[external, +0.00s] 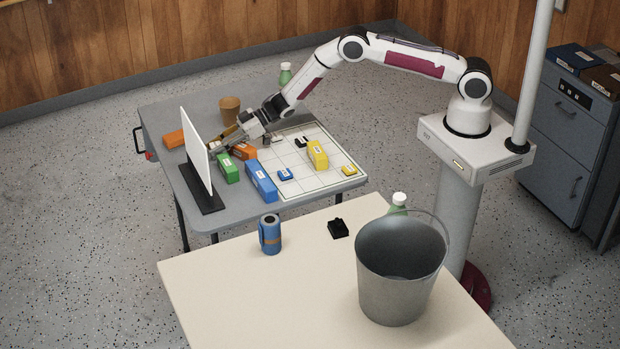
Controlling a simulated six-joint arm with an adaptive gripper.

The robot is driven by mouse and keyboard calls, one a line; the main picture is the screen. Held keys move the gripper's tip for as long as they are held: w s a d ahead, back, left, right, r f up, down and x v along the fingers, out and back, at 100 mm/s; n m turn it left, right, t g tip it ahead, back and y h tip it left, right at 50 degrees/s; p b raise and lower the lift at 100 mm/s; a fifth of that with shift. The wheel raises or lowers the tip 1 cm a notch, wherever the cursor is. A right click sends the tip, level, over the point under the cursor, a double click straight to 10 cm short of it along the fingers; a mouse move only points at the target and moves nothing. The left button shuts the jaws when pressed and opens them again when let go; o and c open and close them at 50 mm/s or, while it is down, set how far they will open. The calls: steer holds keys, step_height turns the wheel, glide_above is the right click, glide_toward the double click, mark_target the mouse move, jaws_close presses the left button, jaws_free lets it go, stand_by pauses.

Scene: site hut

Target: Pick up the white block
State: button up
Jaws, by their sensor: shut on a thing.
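The white block (215,146) shows as a small pale shape at my fingertips, just right of the upright white panel, which may hide part of it. My gripper (222,141) reaches down from the right over the grey table and is shut on the white block. Whether the block touches the table cannot be told from this view.
The white panel (196,140) stands on a black base close left of my gripper. Green (229,168), orange (243,151), blue (261,181) and yellow (318,154) blocks are nearby. A brown cup (230,108) stands behind. A bucket (398,280) is on the front table.

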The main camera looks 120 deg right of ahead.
mark_target(216, 144)
steer(key=shift+r, duration=4.85)
